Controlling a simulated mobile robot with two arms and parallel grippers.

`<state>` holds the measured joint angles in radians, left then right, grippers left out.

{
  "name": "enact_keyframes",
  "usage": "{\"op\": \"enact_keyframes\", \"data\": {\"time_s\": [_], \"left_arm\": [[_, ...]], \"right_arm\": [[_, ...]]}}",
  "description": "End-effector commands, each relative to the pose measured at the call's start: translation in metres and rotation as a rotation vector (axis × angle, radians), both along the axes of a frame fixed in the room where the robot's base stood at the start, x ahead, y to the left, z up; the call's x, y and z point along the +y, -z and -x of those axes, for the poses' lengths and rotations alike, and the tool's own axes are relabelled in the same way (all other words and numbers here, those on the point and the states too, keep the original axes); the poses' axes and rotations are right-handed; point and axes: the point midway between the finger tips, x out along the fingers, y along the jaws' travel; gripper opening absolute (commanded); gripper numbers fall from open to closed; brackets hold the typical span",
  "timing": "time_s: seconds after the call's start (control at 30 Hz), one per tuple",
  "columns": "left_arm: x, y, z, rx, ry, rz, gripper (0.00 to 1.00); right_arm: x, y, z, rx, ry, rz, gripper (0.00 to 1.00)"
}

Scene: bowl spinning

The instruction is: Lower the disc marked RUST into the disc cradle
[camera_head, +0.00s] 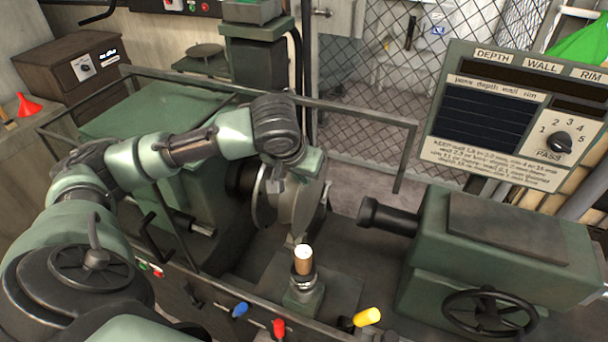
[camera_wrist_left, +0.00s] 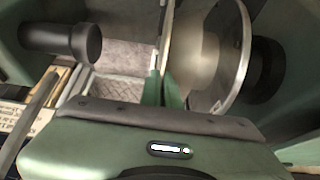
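No RUST marking is readable on the disc. A pale rounded form (camera_wrist_left: 204,58) and a larger round plate (camera_wrist_left: 238,55) lie beyond it. I cannot clearly identify the disc cradle. My right gripper is out of view.
A dark tailstock nose (camera_head: 388,217) points toward the disc from the right. A tool post (camera_head: 303,275) stands below it. A handwheel (camera_head: 490,313), coloured levers (camera_head: 279,328) and a rail (camera_head: 398,160) surround the machine. A gauge panel (camera_head: 520,115) stands at right.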

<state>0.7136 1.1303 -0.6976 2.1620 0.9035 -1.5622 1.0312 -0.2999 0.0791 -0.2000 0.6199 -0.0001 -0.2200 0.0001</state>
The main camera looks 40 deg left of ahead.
Motion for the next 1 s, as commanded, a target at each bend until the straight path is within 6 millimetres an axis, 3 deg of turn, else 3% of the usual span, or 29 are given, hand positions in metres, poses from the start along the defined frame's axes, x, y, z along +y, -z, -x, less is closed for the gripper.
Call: {"op": "enact_keyframes", "data": {"time_s": [0.03, 0.1, 0.73, 0.83, 1.0], "left_arm": [[-0.003, 0.011, 0.002, 0.014, 0.006, 0.006, 0.0], [-0.003, 0.013, 0.002, 0.014, 0.006, 0.007, 0.0], [0.0, 0.024, 0.001, 0.013, 0.005, 0.009, 0.0], [0.0, 0.024, 0.001, 0.013, 0.005, 0.009, 0.28], [0.0, 0.024, 0.001, 0.014, 0.005, 0.009, 0.29]], "right_arm": [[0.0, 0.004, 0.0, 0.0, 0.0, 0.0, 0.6], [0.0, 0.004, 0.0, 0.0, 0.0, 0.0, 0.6], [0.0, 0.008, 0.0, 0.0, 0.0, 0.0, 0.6], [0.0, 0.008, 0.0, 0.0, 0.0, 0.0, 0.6], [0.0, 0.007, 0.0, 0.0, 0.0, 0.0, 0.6]]}}
